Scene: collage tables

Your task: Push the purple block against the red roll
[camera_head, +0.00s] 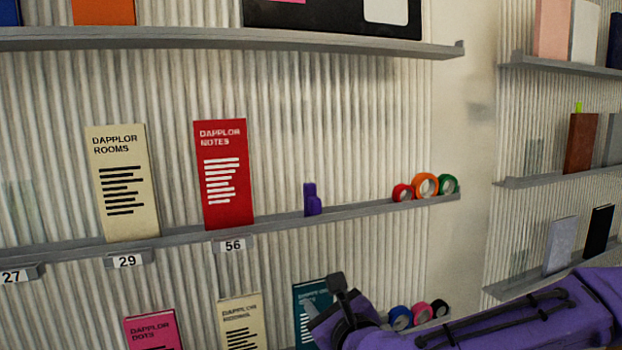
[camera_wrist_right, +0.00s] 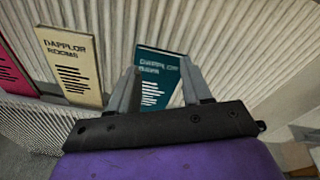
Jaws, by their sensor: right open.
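The purple block (camera_head: 312,200) stands on the middle shelf, right of the red booklet. The red roll (camera_head: 402,193) lies further right on the same shelf, with a clear gap between it and the block. My right gripper (camera_head: 322,295) is below that shelf, in front of the lower row. In the right wrist view my right gripper (camera_wrist_right: 160,92) is open, with its fingers apart in front of a teal booklet (camera_wrist_right: 157,78). Nothing is seen held. My left gripper does not show.
An orange roll (camera_head: 426,185) and a green roll (camera_head: 449,185) stand right of the red one near the shelf's end. A cream booklet (camera_head: 122,182) and a red booklet (camera_head: 224,175) lean at left. More rolls (camera_head: 401,317) sit on the lower shelf beside my arm.

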